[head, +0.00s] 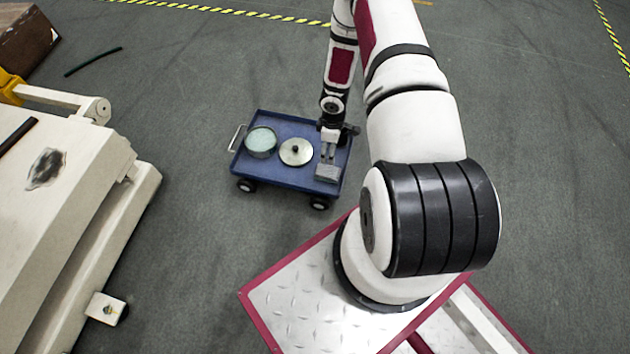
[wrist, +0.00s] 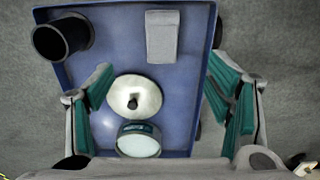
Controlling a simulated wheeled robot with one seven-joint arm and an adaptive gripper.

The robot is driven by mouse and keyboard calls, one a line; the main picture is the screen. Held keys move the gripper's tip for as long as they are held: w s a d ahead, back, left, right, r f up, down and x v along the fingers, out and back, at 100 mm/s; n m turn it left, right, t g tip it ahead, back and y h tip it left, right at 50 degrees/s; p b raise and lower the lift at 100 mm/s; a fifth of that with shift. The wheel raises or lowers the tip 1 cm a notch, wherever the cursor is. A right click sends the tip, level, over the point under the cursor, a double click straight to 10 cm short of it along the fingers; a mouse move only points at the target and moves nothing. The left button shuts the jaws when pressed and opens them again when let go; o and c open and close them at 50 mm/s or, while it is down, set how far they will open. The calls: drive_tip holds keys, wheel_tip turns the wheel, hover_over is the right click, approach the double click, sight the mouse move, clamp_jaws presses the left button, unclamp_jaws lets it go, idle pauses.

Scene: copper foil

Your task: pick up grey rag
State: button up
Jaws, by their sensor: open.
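The grey rag (head: 327,172) looks like a folded, block-shaped pad. It lies on the blue cart's near right corner in the head view, and at the top middle in the wrist view (wrist: 162,38). My gripper (head: 328,153) hangs over the right part of the cart, just behind the rag in the head view. In the wrist view its two teal-padded fingers (wrist: 159,82) are spread wide and empty. The rag lies beyond the fingertips, untouched.
A large cream machine (head: 70,200) stands at the left. The floor around the cart is clear.

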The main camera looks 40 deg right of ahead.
drive_tip(key=b, duration=0.4)
hover_over(327, 171)
drive_tip(key=f, duration=0.6)
drive_tip(key=s+f, duration=0.1)
drive_tip(key=f, duration=0.3)
drive_tip(key=shift+a, duration=0.25)
drive_tip(key=shift+w+d+f+b, duration=0.15)
drive_tip(key=shift+f+b, duration=0.3)
drive_tip(key=shift+f, duration=0.45)
drive_tip(key=shift+w+f+b, duration=0.2)
drive_tip(key=shift+f+b, duration=0.3)
drive_tip(key=shift+f, duration=0.35)
drive_tip(key=shift+w+d+f+b, duration=0.15)
drive_tip(key=shift+f+b, duration=0.3)
drive_tip(key=shift+f, duration=0.45)
drive_tip(key=shift+a, duration=0.1)
drive_tip(key=c, duration=1.4)
drive_tip(key=shift+o, duration=0.2)
wheel_tip(327, 171, up, 10)
drive_tip(key=p, duration=0.4)
drive_tip(key=shift+p, duration=0.35)
